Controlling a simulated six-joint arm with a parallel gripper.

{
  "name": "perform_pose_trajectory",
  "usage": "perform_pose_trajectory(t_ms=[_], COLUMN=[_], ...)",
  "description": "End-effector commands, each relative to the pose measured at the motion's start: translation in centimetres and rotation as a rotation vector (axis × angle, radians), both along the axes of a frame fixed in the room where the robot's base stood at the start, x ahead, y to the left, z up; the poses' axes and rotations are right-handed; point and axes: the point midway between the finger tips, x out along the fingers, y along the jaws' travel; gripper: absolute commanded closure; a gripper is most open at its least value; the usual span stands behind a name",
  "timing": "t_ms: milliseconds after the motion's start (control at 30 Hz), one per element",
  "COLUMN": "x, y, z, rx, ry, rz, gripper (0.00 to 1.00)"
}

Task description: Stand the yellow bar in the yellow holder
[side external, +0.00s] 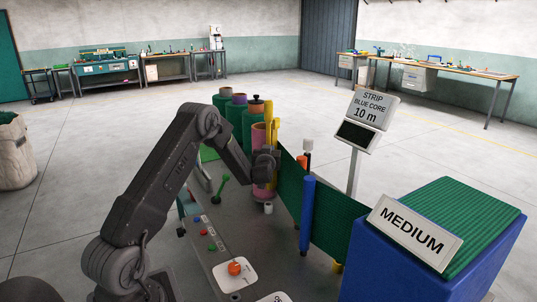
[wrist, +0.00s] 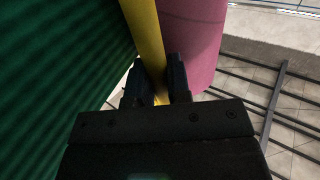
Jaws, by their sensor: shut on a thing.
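The yellow bar (side external: 277,128) is long and thin and stands about upright in the side view, beside a pink roll. My gripper (side external: 270,160) is shut on it. In the wrist view the yellow bar (wrist: 145,35) runs down between the two dark fingers of my gripper (wrist: 157,85), and its lower end is hidden behind the gripper body. A small yellow piece (side external: 338,267) shows low at the green netting's bottom edge; I cannot tell whether it is the yellow holder.
The pink roll (wrist: 190,40) is close right of the bar, and green netting (wrist: 60,70) fills the left. A blue bar (side external: 307,215) stands against the netting (side external: 333,220). Green rolls (side external: 238,118) stand behind. A blue box (side external: 440,260) and sign post (side external: 355,170) are at right.

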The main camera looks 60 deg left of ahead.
Motion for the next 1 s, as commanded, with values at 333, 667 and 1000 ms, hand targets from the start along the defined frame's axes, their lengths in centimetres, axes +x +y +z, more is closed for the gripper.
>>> perform_pose_trajectory(t_ms=[333,667,1000], x=[0.0,0.0,0.0], y=[0.0,0.0,0.0], z=[4.4,13.4,20.2], rx=[0.005,0.003,0.003], ry=[-0.007,-0.007,-0.006], rz=[0.000,0.000,-0.001], gripper=[1.00,1.00,1.00])
